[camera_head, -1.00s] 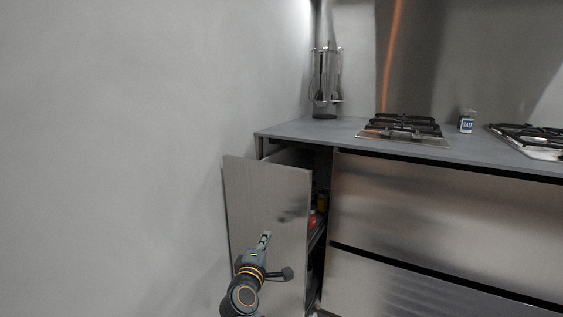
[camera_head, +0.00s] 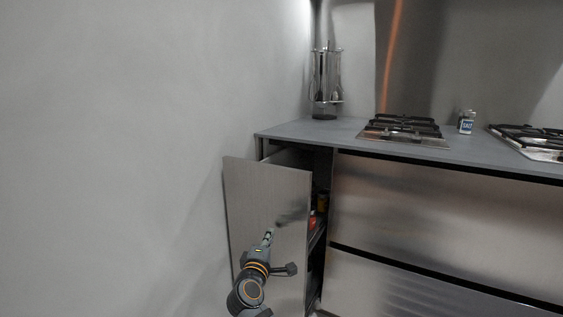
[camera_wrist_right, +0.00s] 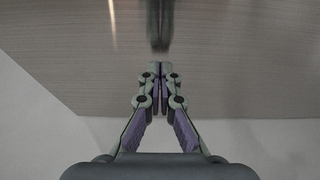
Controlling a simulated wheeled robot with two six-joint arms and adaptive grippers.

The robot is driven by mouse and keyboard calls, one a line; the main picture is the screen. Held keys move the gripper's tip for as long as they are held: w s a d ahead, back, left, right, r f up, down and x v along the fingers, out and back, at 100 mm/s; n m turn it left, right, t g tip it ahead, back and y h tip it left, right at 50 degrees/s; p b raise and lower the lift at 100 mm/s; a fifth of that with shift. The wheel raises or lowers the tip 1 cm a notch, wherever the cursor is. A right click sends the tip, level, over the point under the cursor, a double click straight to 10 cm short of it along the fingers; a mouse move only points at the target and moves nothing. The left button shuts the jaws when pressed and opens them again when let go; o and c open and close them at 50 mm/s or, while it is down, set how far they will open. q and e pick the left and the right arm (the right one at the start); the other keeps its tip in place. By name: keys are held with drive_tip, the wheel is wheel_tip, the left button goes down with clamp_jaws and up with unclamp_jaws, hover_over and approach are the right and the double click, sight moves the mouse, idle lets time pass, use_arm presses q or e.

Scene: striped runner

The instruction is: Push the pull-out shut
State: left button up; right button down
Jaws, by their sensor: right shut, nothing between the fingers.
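The pull-out (camera_head: 262,195) is a tall grey metal-fronted unit at the left end of the counter, standing out from the cabinet with its right side open. Several items, including a red one (camera_head: 312,221), show inside it. My right gripper (camera_head: 268,235) is shut and empty in front of the panel, fingertips pointing at it. In the right wrist view the shut fingertips (camera_wrist_right: 161,66) are close to the brushed front panel (camera_wrist_right: 240,60), with a dark vertical reflection ahead of them. I cannot tell whether they touch. My left gripper is not in view.
A plain grey wall (camera_head: 110,150) stands close on the left of the pull-out. The countertop (camera_head: 300,129) carries a utensil rack (camera_head: 326,85), gas burners (camera_head: 403,128) and a salt container (camera_head: 466,122). Wide drawer fronts (camera_head: 440,210) lie to the right.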

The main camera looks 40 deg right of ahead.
drive_tip(key=w+d, duration=0.1)
drive_tip(key=d, duration=0.1)
drive_tip(key=w+d, duration=0.1)
drive_tip(key=d, duration=0.2)
drive_tip(key=w+d, duration=0.1)
drive_tip(key=d, duration=0.2)
drive_tip(key=shift+w+p, duration=0.15)
drive_tip(key=shift+p, duration=0.2)
drive_tip(key=shift+w+d+b, duration=0.4)
drive_tip(key=shift+w+d, duration=0.35)
drive_tip(key=shift+d, duration=1.1)
drive_tip(key=shift+w+d+b, duration=0.45)
drive_tip(key=shift+w+d, duration=0.35)
drive_tip(key=shift+d, duration=1)
drive_tip(key=shift+w+d+b, duration=0.4)
drive_tip(key=shift+w+d, duration=0.35)
drive_tip(key=shift+d, duration=1.1)
drive_tip(key=shift+w+d+b, duration=0.25)
drive_tip(key=shift+d+b, duration=0.05)
drive_tip(key=shift+d, duration=0.35)
drive_tip(key=shift+w+d+b, duration=0.25)
drive_tip(key=shift+d+b, duration=0.05)
drive_tip(key=shift+d, duration=0.3)
drive_tip(key=s+a+p, duration=0.1)
drive_tip(key=a, duration=0.3)
drive_tip(key=s+a+p, duration=0.2)
drive_tip(key=a, duration=0.2)
drive_tip(key=s+a+p, duration=0.2)
drive_tip(key=a, duration=0.2)
